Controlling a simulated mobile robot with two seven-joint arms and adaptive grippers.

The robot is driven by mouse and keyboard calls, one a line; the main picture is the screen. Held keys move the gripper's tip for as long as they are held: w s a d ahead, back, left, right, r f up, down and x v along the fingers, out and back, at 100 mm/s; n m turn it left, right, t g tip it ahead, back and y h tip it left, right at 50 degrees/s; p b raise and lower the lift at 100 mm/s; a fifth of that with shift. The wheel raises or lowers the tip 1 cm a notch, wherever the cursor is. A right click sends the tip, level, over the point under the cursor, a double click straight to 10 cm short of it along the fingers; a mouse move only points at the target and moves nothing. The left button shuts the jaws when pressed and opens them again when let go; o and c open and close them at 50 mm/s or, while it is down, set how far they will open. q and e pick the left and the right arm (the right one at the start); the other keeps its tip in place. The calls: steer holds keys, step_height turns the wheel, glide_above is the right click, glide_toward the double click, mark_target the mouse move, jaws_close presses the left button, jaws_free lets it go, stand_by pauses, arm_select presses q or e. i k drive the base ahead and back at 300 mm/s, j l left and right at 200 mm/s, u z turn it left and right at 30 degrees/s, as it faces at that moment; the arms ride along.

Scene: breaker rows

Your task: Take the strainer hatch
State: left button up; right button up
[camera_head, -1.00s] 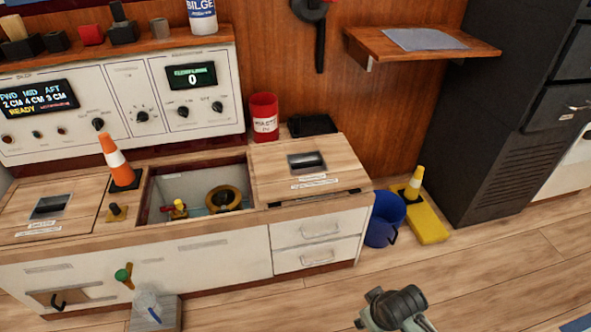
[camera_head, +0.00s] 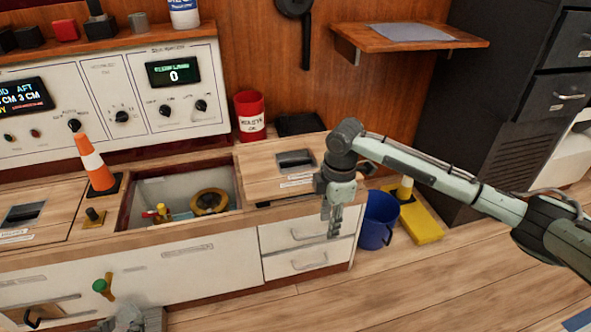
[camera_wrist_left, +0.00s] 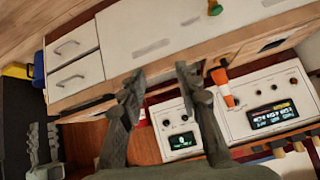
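Two wooden hatch lids with dark recessed handles lie in the counter top. One hatch lid (camera_head: 262,181) is right of the open bay, the other hatch lid (camera_head: 55,205) at the far left. Their labels are too small to read, so I cannot tell which is the strainer hatch. My right gripper (camera_head: 334,232) hangs empty, pointing down, in front of the right lid's right end. It also shows in the left wrist view (camera_wrist_left: 42,130), fingers apart. My left gripper is partly visible at the bottom left (camera_head: 138,320); the left wrist view shows its fingers (camera_wrist_left: 157,78) apart and empty.
The open bay (camera_head: 150,186) holds a ring-shaped brass fitting (camera_head: 209,201) and a yellow-red valve. An orange cone (camera_head: 93,160) stands left of it. A red can (camera_head: 250,117) and a black tray (camera_head: 300,124) stand behind the right lid. A blue bucket (camera_head: 377,222) is on the floor.

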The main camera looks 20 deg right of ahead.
mark_target(271, 170)
steer(key=i, duration=1)
